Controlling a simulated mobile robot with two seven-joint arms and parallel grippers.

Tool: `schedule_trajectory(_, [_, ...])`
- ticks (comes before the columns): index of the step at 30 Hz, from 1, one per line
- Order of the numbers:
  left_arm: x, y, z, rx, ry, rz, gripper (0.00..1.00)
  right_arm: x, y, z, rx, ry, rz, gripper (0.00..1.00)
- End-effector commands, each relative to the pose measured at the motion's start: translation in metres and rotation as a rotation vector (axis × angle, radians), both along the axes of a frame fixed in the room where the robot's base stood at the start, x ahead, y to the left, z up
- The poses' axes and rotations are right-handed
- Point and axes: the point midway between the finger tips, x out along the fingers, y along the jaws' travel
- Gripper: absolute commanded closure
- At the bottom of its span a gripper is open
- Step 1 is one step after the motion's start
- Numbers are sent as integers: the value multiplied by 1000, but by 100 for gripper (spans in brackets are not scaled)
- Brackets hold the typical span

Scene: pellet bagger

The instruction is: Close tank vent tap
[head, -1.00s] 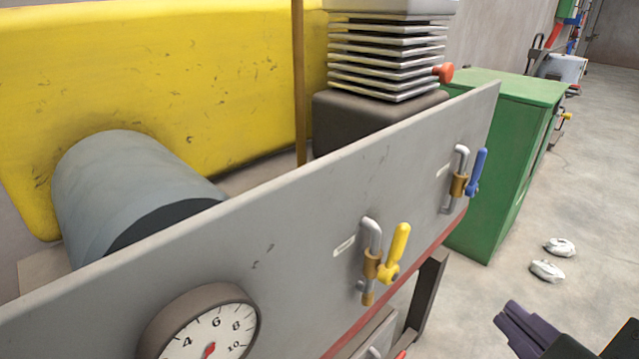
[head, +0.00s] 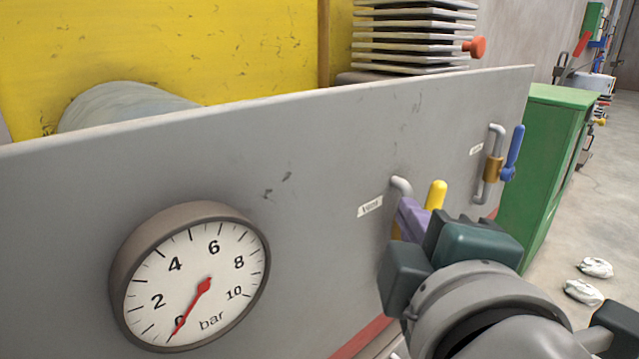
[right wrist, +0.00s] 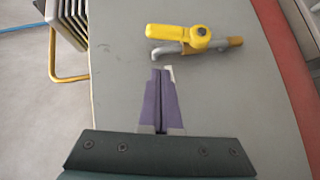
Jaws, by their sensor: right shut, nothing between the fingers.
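The yellow-handled tap sits on the grey panel beside a small label that seems to read "vent". In the head view its yellow lever (head: 436,195) points up, and my right gripper hides most of its body. In the right wrist view the whole lever (right wrist: 172,31) shows, lying along its grey pipe and brass fitting. My right gripper (head: 408,217) has its purple fingers shut and empty, to the label side of the lever. In the right wrist view the fingertips (right wrist: 161,72) point towards the tap with a gap between. My left gripper is not in view.
A blue-handled tap (head: 513,155) is farther right on the grey panel (head: 320,150). A round pressure gauge (head: 190,280) is at left, its needle near 0. A green cabinet (head: 545,170) stands beyond the panel. White lumps (head: 584,291) lie on the floor.

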Motion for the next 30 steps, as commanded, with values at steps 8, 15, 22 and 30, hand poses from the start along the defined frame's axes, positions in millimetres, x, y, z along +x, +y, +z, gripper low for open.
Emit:
schedule_trajectory(8, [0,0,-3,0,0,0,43,24,-27,-10,-2,1,0,100])
schedule_trajectory(15, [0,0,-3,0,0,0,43,27,-32,-11,0,1,-1,100])
schedule_trajectory(22, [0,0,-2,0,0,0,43,27,-31,-11,1,2,-1,100])
schedule_trajectory(30, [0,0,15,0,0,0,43,29,-34,-6,37,31,-2,100])
